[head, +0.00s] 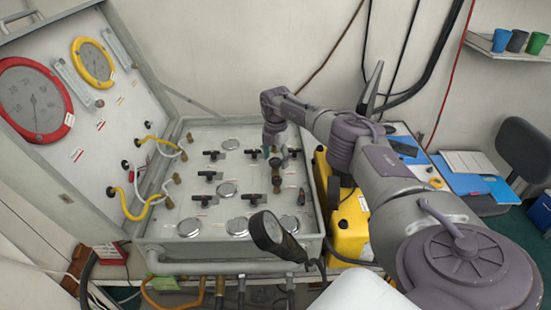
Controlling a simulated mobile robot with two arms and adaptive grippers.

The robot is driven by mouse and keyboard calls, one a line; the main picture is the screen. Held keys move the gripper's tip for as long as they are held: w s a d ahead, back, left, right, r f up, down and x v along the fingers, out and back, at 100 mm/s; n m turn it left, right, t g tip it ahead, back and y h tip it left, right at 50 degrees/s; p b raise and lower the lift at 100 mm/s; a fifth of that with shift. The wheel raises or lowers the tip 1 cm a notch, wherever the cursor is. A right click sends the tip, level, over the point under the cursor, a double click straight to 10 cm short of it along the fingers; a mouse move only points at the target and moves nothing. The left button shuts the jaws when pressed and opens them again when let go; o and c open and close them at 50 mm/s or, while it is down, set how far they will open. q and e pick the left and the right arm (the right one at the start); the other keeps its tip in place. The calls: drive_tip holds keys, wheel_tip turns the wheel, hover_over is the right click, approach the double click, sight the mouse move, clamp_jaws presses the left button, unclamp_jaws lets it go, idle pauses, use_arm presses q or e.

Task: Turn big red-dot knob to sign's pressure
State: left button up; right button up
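The air panel (228,157) lies in an open grey case, with black valve handles and round silver discs. A large red-rimmed gauge (36,100) and a smaller yellow-rimmed gauge (93,63) sit on the raised lid. I cannot make out a red dot on any knob, and no sign is readable. My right gripper (274,150) points down at the upper right part of the panel, close to brass fittings. Its fingers are small and partly hidden by the wrist, so I cannot tell whether they hold anything.
Yellow containers (350,228) are right of the case. Blue folders (462,180) lie farther right. Yellow hoses (135,205) loop from the lid. Cups (518,41) stand on a wall shelf.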

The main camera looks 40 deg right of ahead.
sight(276, 160)
wheel_tip(276, 160, up, 12)
idle(0.7)
idle(0.8)
